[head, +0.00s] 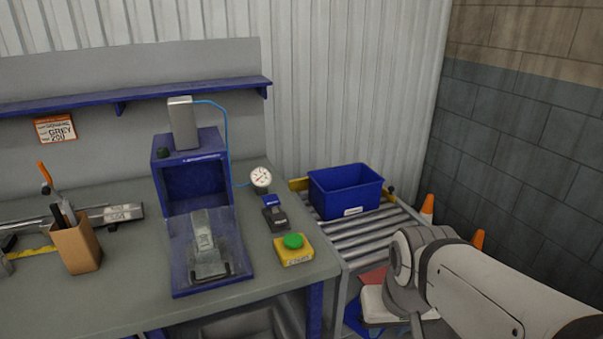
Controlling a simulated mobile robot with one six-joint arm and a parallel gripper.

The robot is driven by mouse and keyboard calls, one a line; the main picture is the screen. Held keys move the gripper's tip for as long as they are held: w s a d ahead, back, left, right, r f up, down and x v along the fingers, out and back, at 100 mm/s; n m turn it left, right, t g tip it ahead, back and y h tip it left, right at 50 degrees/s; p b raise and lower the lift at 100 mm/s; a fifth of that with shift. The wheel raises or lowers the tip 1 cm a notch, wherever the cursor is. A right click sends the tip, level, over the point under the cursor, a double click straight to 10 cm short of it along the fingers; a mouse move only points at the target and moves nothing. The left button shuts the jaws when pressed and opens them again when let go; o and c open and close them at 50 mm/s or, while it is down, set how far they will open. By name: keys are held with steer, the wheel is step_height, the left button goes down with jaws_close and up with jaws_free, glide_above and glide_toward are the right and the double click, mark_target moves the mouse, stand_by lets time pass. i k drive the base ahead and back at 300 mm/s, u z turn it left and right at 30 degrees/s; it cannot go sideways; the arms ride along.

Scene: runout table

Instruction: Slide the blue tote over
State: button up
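The blue tote (346,192) stands upright on the roller table (359,240), toward its far end. It is an open-topped box with a white label on its front, and its inside looks empty from here. My arm comes in from the lower right, in front of the roller table and nearer to me than the tote. The arm is apart from the tote in the picture. My gripper cannot be made out; the arm bends down toward the bottom edge of the view.
A workbench (120,311) adjoins the roller table on the left. It carries a blue press fixture (163,231), a yellow box with a green button (294,250) and a dial gauge (260,177). Orange cones (427,208) stand right of the rollers. The near rollers are bare.

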mark_target(338, 192)
steer(key=z, duration=0.15)
steer(key=i, duration=0.95)
steer(key=u, duration=0.05)
